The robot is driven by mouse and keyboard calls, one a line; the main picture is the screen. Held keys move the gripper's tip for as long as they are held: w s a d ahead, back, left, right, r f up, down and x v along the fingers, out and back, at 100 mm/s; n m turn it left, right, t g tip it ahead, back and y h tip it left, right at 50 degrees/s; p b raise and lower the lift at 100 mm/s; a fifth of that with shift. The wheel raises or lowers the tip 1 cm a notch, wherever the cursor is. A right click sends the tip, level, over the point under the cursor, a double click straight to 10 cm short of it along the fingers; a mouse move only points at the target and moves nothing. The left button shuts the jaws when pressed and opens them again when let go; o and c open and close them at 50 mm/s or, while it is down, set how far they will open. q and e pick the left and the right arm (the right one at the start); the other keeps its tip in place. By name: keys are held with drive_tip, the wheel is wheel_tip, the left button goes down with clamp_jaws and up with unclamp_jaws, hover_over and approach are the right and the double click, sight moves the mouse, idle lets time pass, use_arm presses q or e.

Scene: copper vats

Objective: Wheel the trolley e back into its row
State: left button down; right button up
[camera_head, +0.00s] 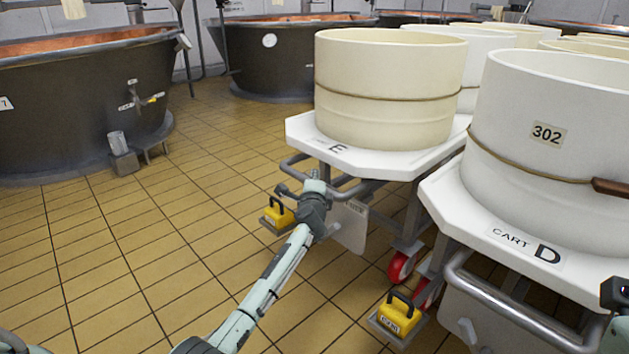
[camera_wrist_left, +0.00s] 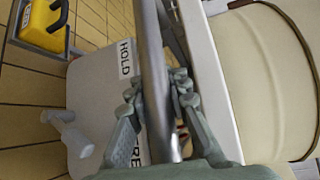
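Trolley E (camera_head: 375,162) is a white cart with a cream tub (camera_head: 390,85) on top, left of cart D (camera_head: 500,225). Its grey tubular handle (camera_head: 345,188) faces me. My left gripper (camera_head: 314,190) is at this handle. In the left wrist view, the fingers (camera_wrist_left: 155,95) lie on both sides of the handle bar (camera_wrist_left: 153,50) and appear to touch it. A plate marked HOLD (camera_wrist_left: 95,90) hangs below the bar. At the right edge of the head view, a cut-off dark and pale part may belong to my right arm; its fingers cannot be made out.
Cart D carries a white tub marked 302 (camera_head: 547,134); its front sits nearer to me than trolley E's. Yellow handled blocks (camera_head: 279,213) (camera_head: 398,315) sit on low brackets at both carts. Dark copper-lined vats (camera_head: 85,95) (camera_head: 290,60) stand left and behind. The tiled floor (camera_head: 150,240) at left is clear.

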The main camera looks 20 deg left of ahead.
use_arm(q)
drive_tip(key=c, duration=1.6)
unclamp_jaws()
drive_tip(key=shift+a+r, duration=0.15)
drive_tip(key=shift+r, duration=0.3)
drive_tip(key=shift+o, duration=1.2)
drive_tip(key=shift+f, duration=0.2)
drive_tip(key=v, duration=1.2)
drive_tip(key=shift+s, duration=0.1)
